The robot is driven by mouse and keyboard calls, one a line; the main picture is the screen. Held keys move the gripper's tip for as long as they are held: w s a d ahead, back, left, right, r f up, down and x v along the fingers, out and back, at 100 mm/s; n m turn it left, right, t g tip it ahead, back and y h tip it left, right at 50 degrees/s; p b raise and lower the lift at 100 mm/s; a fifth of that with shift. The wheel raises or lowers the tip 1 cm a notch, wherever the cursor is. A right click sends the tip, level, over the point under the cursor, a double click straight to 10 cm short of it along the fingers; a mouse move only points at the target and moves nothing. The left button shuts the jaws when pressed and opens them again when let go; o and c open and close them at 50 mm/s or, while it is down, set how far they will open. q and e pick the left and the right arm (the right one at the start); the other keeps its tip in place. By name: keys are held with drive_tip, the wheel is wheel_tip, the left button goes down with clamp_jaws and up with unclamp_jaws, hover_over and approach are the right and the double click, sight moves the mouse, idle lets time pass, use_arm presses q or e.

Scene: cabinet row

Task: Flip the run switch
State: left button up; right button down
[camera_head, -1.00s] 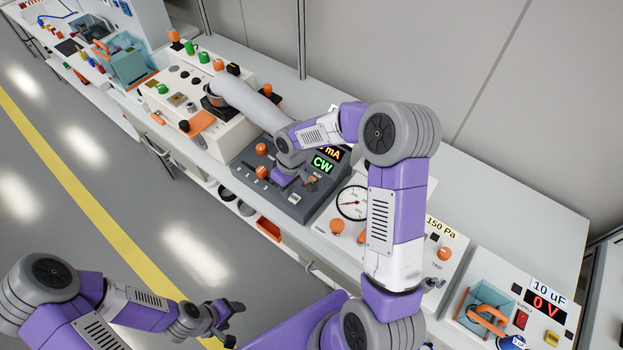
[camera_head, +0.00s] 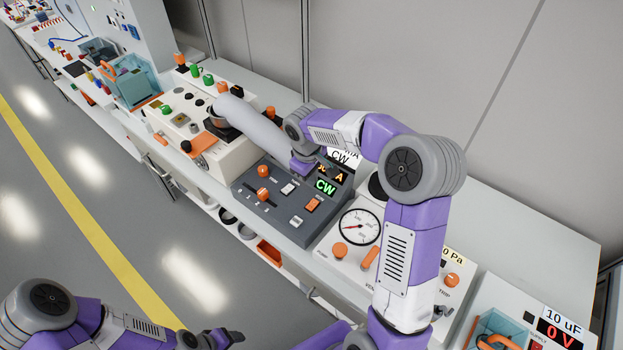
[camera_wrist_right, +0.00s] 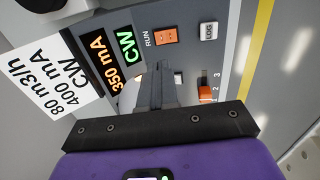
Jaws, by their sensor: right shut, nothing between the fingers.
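The run switch is an orange rocker (camera_head: 312,205) on the dark grey control panel (camera_head: 262,215), in front of the green CW display (camera_head: 325,187). The right wrist view shows the orange switch (camera_wrist_right: 165,36) beside the RUN label. My right gripper (camera_wrist_right: 157,68) is shut and empty. Its fingers are over the panel near the displays, and the switch shows clear beyond them. In the head view its purple hand is by the displays and its fingertips are hidden. My left gripper (camera_head: 230,338) is low at the bottom edge, away from the panel and partly cut off.
A white LOG switch (camera_wrist_right: 208,31) is beside the run switch. A gauge box (camera_head: 359,227) stands to the right. A white console (camera_head: 178,122) stands to the left.

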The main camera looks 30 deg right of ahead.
sight(315, 202)
drive_tip(key=f+b, duration=0.1)
drive_tip(key=f, duration=0.6)
drive_tip(key=d+f+b, duration=0.1)
drive_tip(key=f, duration=0.3)
drive_tip(key=shift+w+d+b, duration=0.1)
drive_tip(key=shift+w+b, duration=0.15)
drive_tip(key=shift+b, duration=0.05)
